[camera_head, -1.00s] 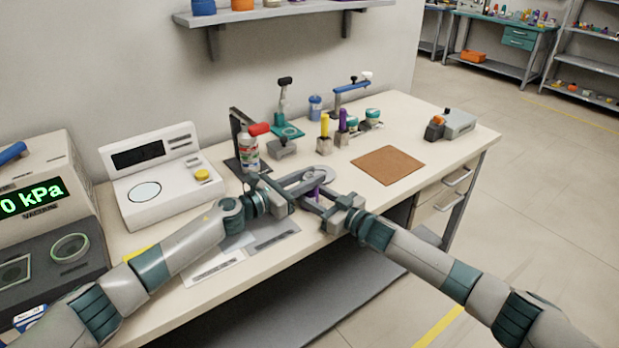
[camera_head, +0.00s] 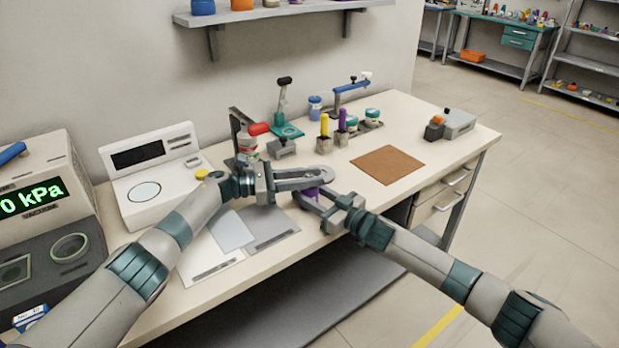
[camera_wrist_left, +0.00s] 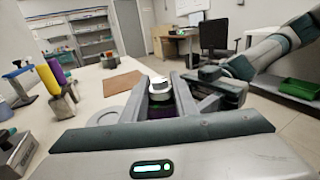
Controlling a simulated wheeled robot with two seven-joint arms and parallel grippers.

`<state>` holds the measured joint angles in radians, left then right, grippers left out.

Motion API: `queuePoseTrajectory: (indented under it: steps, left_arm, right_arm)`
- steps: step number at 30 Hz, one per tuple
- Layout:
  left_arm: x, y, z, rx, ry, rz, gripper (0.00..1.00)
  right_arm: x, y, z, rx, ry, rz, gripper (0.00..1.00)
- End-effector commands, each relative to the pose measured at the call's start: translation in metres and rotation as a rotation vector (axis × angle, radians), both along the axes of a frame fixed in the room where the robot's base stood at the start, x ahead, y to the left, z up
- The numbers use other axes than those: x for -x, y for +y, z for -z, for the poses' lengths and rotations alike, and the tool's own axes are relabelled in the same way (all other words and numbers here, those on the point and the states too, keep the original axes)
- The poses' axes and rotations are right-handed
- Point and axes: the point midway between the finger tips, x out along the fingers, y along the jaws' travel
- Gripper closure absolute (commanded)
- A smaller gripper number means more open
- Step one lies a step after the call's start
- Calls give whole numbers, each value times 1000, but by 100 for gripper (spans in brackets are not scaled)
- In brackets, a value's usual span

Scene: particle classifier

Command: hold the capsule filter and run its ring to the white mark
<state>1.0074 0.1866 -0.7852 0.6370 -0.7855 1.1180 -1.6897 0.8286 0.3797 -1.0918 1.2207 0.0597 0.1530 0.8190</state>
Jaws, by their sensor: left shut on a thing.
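The capsule filter (camera_head: 312,191) is a small purple body held between my two grippers above the bench's front edge. In the left wrist view its pale top (camera_wrist_left: 160,90) sits between the left fingers, with purple (camera_wrist_left: 160,112) below. My left gripper (camera_head: 316,180) is shut on its upper part from the left. My right gripper (camera_head: 308,197) reaches in from the lower right, its fingers around the purple body lower down. The fingers hide much of the filter, and I cannot make out the ring's edge or the white mark.
A grey disc (camera_head: 325,172) lies on the bench behind the fingers. A brown mat (camera_head: 388,164) lies to the right. Flat sheets (camera_head: 232,232) lie at the front left.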

Motion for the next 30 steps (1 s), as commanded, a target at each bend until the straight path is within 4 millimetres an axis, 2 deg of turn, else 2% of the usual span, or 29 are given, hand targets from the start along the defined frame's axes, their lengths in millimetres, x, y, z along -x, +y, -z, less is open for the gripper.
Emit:
queuePoseTrajectory:
  steps: [1,22,23,25,30]
  left_arm:
    - [-5,3,-3,2,-1,-3,96]
    - [-1,3,-6,10,-3,48,96]
    - [-1,3,-6,10,-3,48,72]
    - [-1,3,-5,10,-3,49,55]
    - [0,2,-3,7,-1,52,55]
  right_arm:
    - [4,4,2,1,-2,-11,100]
    - [4,4,2,-1,1,-10,100]
    - [4,4,2,-1,1,-10,100]
    - [4,4,2,-1,1,-9,100]
    - [3,3,2,-1,1,-7,100]
